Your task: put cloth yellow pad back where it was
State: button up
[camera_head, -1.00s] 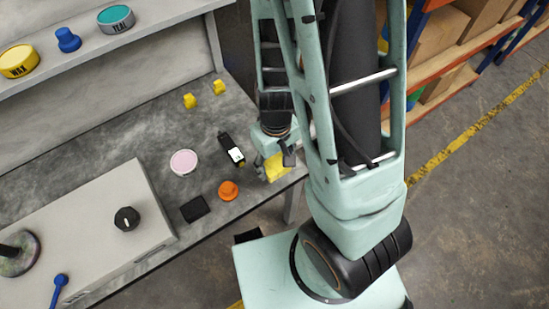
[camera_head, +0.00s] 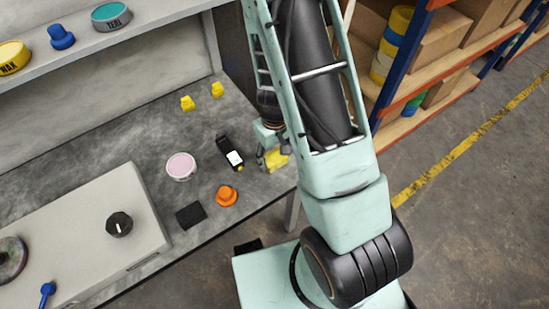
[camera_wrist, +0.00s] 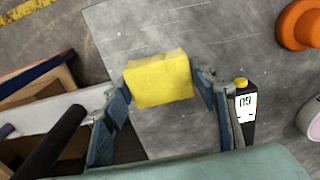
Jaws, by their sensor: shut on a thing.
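The yellow cloth pad (camera_wrist: 160,79) is a soft block between the two fingers of my gripper (camera_wrist: 163,88) in the wrist view. My gripper is shut on it, with a finger pressed to each side. In the head view the yellow pad (camera_head: 276,159) shows at the right end of the grey worktop, partly hidden by my gripper (camera_head: 268,156). I cannot tell whether the pad touches the worktop or hangs just above it.
A black device with a white display (camera_head: 231,153) lies close left of my gripper. An orange knob-shaped item (camera_head: 227,196), a black pad (camera_head: 190,215), a pink-topped tin (camera_head: 181,166) and two small yellow items (camera_head: 188,103) stand on the worktop (camera_head: 130,139). Shelving (camera_head: 406,126) stands right.

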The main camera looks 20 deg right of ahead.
aim_at(274, 157)
jog(key=shift+f, duration=0.4)
jog(key=o, duration=1)
jog(key=shift+r, duration=0.15)
notch_tip(274, 157, up, 12)
jog(key=p, duration=0.3)
jog(key=shift+s+p, duration=0.1)
jog(key=shift+p, duration=0.3)
